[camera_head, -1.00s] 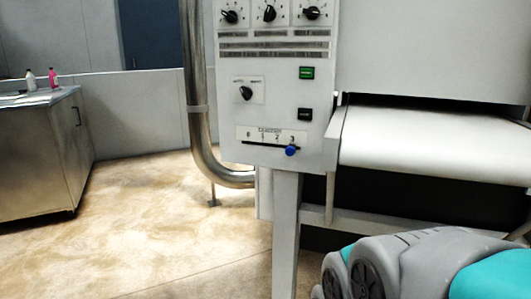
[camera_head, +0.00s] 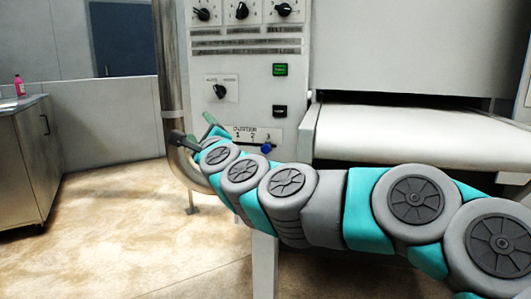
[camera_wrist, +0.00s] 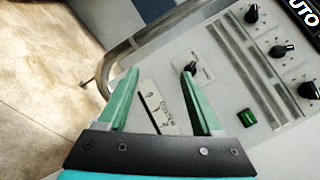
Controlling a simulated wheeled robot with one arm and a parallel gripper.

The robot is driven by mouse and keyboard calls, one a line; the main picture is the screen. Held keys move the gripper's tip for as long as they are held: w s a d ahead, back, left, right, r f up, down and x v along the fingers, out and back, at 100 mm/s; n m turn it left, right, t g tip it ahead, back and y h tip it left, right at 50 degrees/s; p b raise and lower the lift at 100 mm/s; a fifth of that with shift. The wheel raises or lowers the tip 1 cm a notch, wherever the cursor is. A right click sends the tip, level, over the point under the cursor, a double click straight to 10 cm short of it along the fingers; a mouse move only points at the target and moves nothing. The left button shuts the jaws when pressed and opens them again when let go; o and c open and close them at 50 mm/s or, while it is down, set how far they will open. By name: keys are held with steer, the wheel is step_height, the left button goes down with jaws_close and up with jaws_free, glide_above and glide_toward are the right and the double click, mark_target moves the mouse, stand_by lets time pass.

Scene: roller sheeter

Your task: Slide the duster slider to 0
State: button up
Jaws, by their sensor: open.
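The duster slider's blue knob (camera_head: 267,148) shows on the lower control panel in the head view, near the 3 at the right end of its scale. The duster label (camera_head: 245,134) shows 1, 2 and 3; its left end is hidden behind my arm. In the wrist view the white duster label (camera_wrist: 157,105) lies between my fingers, and the blue knob is not visible. My gripper (camera_head: 191,128) is open and empty, at the panel's lower left. In the wrist view its green fingers (camera_wrist: 160,74) stand wide apart; contact with the panel cannot be told.
A rotary knob (camera_head: 219,91), a green button (camera_head: 280,70) and a black button (camera_head: 280,111) sit above the slider. A metal pipe (camera_head: 168,70) runs along the panel's left. The white conveyor (camera_head: 390,135) is at the right. A steel cabinet (camera_head: 35,150) stands left, with open floor between.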

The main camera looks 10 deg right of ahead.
steer(key=w+d+f+m+h, duration=0.3)
steer(key=w+d+m+h, duration=0.1)
steer(key=d+m+h, duration=0.3)
steer(key=m+g+h+b, duration=0.1)
steer(key=m+g+h, duration=0.3)
steer(key=m, duration=0.5)
glide_toward(265, 149)
steer(key=w+d+f+h, duration=0.1)
steer(key=w, duration=0.2)
steer(key=shift+t, duration=0.4)
steer(key=shift+p+x, duration=0.5)
steer(key=shift+x, duration=3.55)
jaws_close()
